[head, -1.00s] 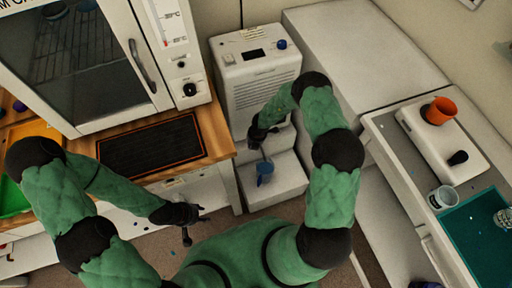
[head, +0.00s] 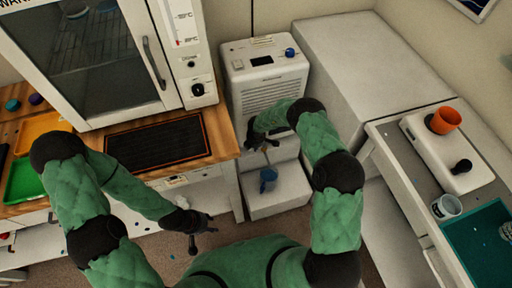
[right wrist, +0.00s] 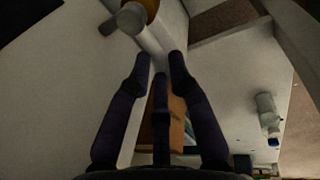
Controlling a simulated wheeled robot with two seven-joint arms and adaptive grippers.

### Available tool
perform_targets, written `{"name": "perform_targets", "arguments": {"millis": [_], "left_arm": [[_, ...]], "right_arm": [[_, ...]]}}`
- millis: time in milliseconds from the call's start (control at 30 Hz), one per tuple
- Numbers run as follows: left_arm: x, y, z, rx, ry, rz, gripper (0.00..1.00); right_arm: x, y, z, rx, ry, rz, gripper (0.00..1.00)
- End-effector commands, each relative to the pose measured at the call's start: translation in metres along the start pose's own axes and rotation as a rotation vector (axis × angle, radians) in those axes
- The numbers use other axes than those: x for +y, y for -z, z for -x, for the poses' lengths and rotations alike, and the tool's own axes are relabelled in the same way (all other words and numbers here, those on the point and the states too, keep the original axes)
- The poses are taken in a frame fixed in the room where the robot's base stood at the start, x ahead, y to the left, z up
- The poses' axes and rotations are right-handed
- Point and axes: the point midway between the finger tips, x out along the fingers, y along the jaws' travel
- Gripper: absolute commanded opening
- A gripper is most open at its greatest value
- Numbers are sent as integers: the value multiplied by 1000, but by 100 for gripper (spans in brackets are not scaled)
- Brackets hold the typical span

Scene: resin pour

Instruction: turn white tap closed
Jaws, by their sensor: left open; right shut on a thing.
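A white dispenser machine (head: 262,75) stands at the back centre, with a blue knob on top. My right gripper (head: 262,142) is at its lower front and covers the tap area in the head view. It is shut on what seems to be the white tap, a pale cylinder with an orange-brown part (right wrist: 133,18) at its fingertips in the right wrist view; the contact is not clear. A blue cup (head: 268,186) stands on the step below, with a thin tan piece above it. My left gripper (head: 202,232) is open and empty, low in front of the counter.
A white oven (head: 100,60) and dark mat (head: 157,145) are on the wooden counter at left, with orange and green trays. At right, a bench holds an orange cup (head: 444,121) on a white device, a white cup (head: 446,207) and a teal mat (head: 485,240).

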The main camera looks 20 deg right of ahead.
Motion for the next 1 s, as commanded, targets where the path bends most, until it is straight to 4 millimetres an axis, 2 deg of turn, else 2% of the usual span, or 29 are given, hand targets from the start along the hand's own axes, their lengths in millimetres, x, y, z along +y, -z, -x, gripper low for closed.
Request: {"name": "perform_targets", "arguments": {"millis": [400, 433, 500, 833, 1000], "left_arm": [[0, 0, 0, 0, 0, 0, 41], [0, 0, 0, 0, 0, 0, 41], [0, 0, 0, 0, 0, 0, 41], [0, 0, 0, 0, 0, 0, 41], [0, 0, 0, 0, 0, 0, 41]], "right_arm": [[1, 0, 0, -2, -1, -7, 0], [1, 0, 0, -2, -1, -7, 29], [1, 0, 0, -2, -1, -7, 45], [1, 0, 1, -2, -1, -5, 45], [2, 0, 12, -2, -2, -5, 45]]}}
